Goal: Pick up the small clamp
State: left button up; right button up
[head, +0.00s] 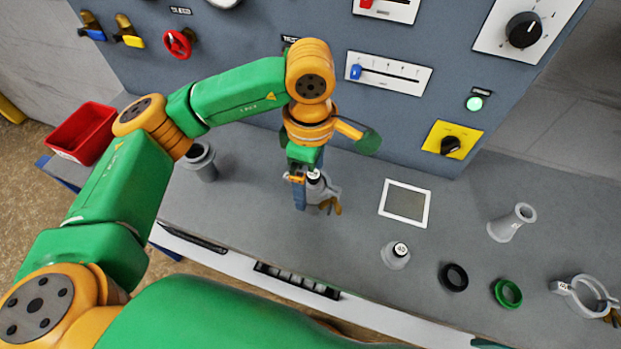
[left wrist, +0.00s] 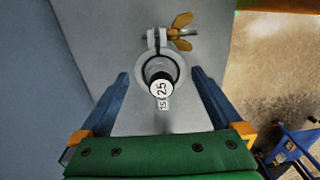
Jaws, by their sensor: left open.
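The small clamp is a grey ring with a brass wing nut. In the head view the small clamp (head: 329,192) lies on the grey bench top, partly hidden by my left gripper (head: 306,196). In the left wrist view the small clamp (left wrist: 146,62) is ahead of my left gripper (left wrist: 160,74), with its wing nut at the far side. A white-capped piece marked 25 (left wrist: 161,88) shows in front of the ring's middle; whether the ring goes around it I cannot tell. My left gripper is open, its two blue fingers on either side of the ring, with gaps visible.
A larger clamp (head: 562,288) lies at the far right. A capped grey fitting (head: 394,262), black ring (head: 453,277), green ring (head: 508,294) and grey flanged tube (head: 505,228) stand between. A white-framed square (head: 422,208) is nearby. The control panel (head: 250,45) rises behind.

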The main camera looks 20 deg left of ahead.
pick_arm(q)
jog(key=c, duration=1.3)
